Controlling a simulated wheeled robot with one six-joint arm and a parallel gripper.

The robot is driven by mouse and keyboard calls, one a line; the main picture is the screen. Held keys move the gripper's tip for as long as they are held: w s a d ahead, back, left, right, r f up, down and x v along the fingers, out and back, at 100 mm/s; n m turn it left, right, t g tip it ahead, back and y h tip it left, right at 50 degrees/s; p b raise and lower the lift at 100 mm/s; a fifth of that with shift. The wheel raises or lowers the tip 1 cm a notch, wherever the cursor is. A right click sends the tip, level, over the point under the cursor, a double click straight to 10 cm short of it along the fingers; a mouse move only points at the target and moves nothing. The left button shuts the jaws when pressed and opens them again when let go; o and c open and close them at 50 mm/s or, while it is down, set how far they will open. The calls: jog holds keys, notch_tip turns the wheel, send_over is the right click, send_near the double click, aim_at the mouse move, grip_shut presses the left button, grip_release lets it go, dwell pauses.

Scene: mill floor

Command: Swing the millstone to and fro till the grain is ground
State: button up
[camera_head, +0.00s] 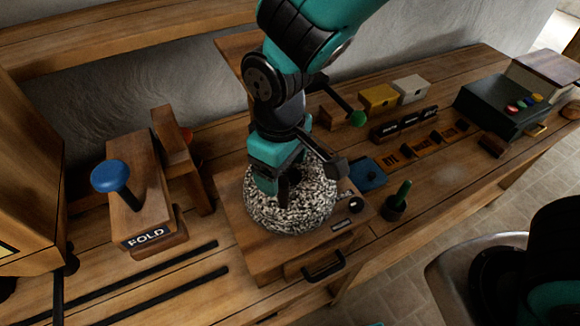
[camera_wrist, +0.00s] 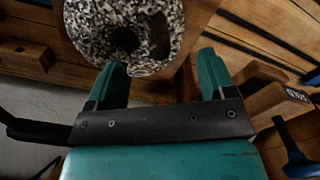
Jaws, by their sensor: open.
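The millstone (camera_head: 312,212) is a round, black-and-white speckled stone on a wooden mill base (camera_head: 240,238). My gripper (camera_head: 282,192) points down over the stone, its fingers in front of it in the head view. In the wrist view the speckled stone (camera_wrist: 95,22) shows a dark round centre and a dark slot-like patch near its edge. My two green fingers (camera_wrist: 161,68) are apart there, with nothing seen between them but wood and the stone's edge. Whether a finger touches the stone cannot be told. No grain can be made out.
A drawer handle (camera_head: 323,267) is on the mill's front. A FOLD box (camera_head: 140,205) with a blue knob stands left. Yellow (camera_head: 378,97) and white boxes lie behind.

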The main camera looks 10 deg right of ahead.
notch_tip(320, 180, up, 7)
jog(key=p, duration=0.5)
jog(key=shift+f, duration=0.15)
jog(key=shift+d+f+b, duration=0.1)
jog(key=shift+d+b, duration=0.2)
jog(key=shift+b, duration=0.3)
jog(key=s+d+f+m+y+b, duration=0.1)
jog(key=s+d+y+b, duration=0.3)
jog(key=s+d+b, duration=0.5)
jog(key=s+m+b, duration=0.1)
jog(key=b, duration=0.3)
jog(key=shift+s, duration=0.15)
